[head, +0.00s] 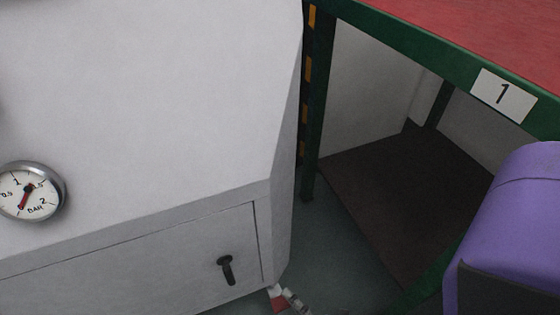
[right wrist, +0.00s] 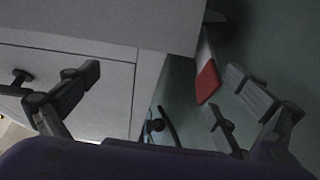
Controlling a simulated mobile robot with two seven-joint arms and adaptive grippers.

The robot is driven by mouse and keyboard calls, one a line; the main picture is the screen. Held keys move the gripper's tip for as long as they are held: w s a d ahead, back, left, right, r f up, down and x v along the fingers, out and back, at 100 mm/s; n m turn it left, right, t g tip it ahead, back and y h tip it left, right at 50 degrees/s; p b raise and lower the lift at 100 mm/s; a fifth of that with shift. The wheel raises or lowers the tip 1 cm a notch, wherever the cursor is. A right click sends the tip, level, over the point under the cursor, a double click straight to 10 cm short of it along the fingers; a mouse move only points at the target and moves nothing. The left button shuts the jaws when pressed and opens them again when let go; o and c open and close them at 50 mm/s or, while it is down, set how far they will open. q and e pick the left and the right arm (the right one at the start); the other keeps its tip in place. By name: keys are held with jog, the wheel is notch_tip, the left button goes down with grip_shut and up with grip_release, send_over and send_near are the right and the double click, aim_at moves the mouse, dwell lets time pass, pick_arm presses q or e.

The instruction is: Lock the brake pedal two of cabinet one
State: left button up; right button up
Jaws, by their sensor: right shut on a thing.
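A red-and-white piece (head: 277,296), apparently the brake pedal, juts out low at the bottom right corner of the white cabinet (head: 150,110). In the right wrist view the pedal (right wrist: 206,78) is a bar with a red end, close to the right-hand finger. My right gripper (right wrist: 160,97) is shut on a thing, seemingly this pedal. Its fingers stand wide apart, and their contact with the pedal is not clear. In the head view only a fingertip (head: 293,299) shows beside the pedal. My left gripper is out of view.
A pressure gauge (head: 30,191) and a black handle (head: 227,270) are on the cabinet front. A green-framed table with a red top (head: 480,35) and a "1" label (head: 503,95) stands at right. A dark curved part (right wrist: 157,125) lies under the cabinet. A narrow floor gap (head: 320,245) separates them.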

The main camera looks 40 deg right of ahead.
jog(key=shift+w+r+t, duration=0.2)
jog(key=shift+r, duration=0.4)
jog(key=shift+w+r+t, duration=0.2)
jog(key=shift+r, duration=0.35)
jog(key=shift+s+d+f+g, duration=0.1)
jog(key=shift+s+f+g, duration=0.25)
jog(key=shift+f, duration=0.5)
jog(key=shift+s+r, duration=0.1)
jog(key=shift+s, duration=0.05)
jog(key=shift+c, duration=0.9)
jog(key=shift+s, duration=0.5)
jog(key=shift+c, duration=1)
jog(key=shift+s, duration=0.35)
jog(key=c, duration=0.7)
jog(key=shift+s+d, duration=0.1)
jog(key=shift+s, duration=0.25)
jog(key=c, duration=0.3)
jog(key=shift+s+d+f, duration=0.1)
jog(key=shift+s+d, duration=0.1)
jog(key=shift+s, duration=1.5)
jog(key=shift+s+d+f, duration=0.1)
jog(key=shift+s+d, duration=0.05)
jog(key=shift+s, duration=1.55)
jog(key=shift+p, duration=0.35)
